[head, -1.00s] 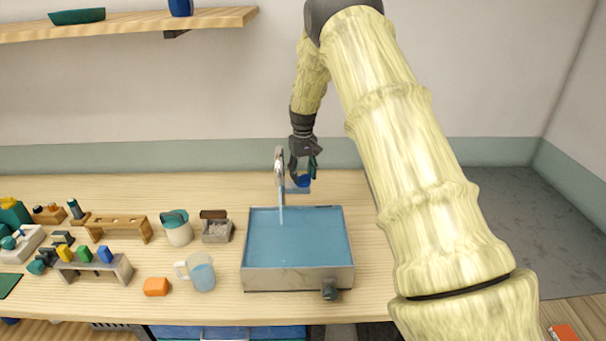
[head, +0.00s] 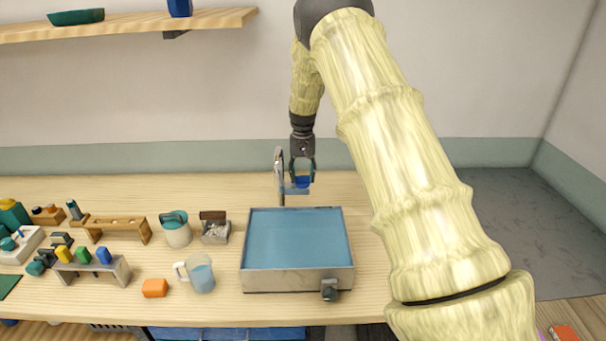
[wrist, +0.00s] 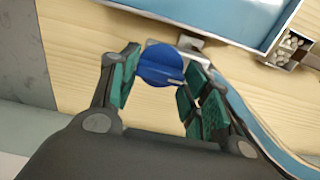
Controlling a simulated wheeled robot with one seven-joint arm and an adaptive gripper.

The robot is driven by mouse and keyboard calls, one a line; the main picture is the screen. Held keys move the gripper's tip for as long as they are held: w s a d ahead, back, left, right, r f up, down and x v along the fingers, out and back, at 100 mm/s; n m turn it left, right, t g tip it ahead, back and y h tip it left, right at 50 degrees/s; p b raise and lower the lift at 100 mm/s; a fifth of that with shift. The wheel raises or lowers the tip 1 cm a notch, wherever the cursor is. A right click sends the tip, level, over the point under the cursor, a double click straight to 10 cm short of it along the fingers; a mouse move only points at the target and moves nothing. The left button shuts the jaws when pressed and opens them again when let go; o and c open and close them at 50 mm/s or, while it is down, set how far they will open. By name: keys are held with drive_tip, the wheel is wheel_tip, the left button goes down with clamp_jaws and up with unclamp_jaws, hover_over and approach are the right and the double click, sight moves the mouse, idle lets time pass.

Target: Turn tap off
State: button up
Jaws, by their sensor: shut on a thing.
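The tap (head: 279,172) is a grey metal spout at the back left of a blue-filled sink basin (head: 297,284). No water stream shows below the spout. Its round blue knob (head: 302,182) sits on a small base right of the spout; the knob also shows in the wrist view (wrist: 160,66). My gripper (head: 302,178) points down over the knob. In the wrist view its green-padded fingers (wrist: 158,84) stand on either side of the knob, shut on it. The fingers partly hide the knob in the head view.
A jug of blue liquid (head: 200,274), an orange block (head: 155,288) and a small box of pebbles (head: 214,233) stand left of the basin. A dark knob (head: 329,290) juts from the basin's front. A shelf (head: 130,24) hangs upper left.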

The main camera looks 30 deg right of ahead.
sight(303, 176)
drive_tip(key=shift+s+f, duration=0.35)
drive_tip(key=shift+f, duration=0.05)
drive_tip(key=o, duration=1)
drive_tip(key=shift+w+r, duration=0.1)
drive_tip(key=shift+r, duration=0.15)
drive_tip(key=shift+w+r, duration=0.15)
drive_tip(key=shift+r, duration=0.35)
wheel_tip(303, 176, up, 11)
drive_tip(key=shift+s+f, duration=0.1)
drive_tip(key=shift+s, duration=0.1)
